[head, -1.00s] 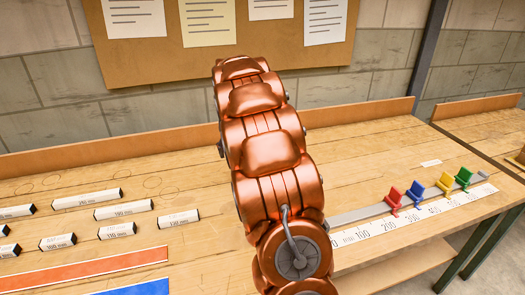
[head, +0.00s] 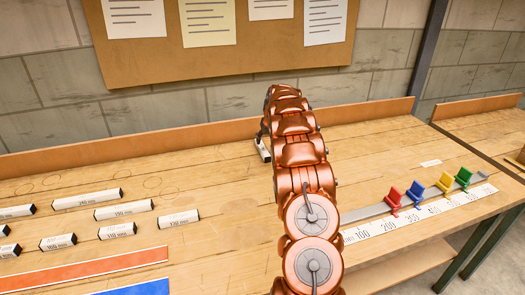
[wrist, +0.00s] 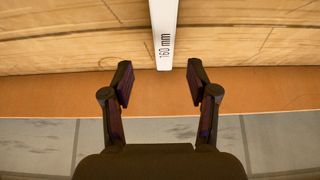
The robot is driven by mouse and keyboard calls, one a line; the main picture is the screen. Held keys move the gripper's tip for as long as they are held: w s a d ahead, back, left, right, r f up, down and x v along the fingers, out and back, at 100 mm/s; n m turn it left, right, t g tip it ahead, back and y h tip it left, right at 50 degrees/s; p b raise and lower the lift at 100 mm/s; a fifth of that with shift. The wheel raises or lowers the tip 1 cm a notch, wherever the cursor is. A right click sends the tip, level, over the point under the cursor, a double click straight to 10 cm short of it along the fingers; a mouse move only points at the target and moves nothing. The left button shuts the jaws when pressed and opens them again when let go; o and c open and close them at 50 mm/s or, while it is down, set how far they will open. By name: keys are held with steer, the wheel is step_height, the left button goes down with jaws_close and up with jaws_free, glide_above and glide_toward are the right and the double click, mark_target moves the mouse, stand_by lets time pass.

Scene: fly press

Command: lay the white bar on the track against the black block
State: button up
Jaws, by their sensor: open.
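A white bar marked 160 mm (wrist: 163,30) lies on the bench in the wrist view, its near end close to my fingertips. My gripper (wrist: 160,72) is open, with one finger to each side of the bar's line and touching neither side. In the head view a white bar (head: 263,150) shows beside the far end of my arm, near the back board. The grey track (head: 372,210) runs along the right part of the bench behind a white scale. My arm covers its left end, and I see no black block on it.
Red (head: 393,197), blue (head: 418,193), yellow (head: 445,183) and green (head: 463,177) clips stand along the track. Several other labelled white bars with black ends, such as one (head: 178,219), lie on the left. An orange strip (head: 85,270) lies in front of them.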

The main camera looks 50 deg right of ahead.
mark_target(263, 147)
steer(key=shift+a+p+x, duration=0.15)
steer(key=shift+p+x, duration=0.6)
steer(key=shift+x, duration=1.1)
steer(key=shift+a+p+x, duration=0.2)
steer(key=shift+p+x, duration=0.55)
steer(key=shift+x, duration=1.1)
steer(key=shift+w, duration=0.15)
jaws_close()
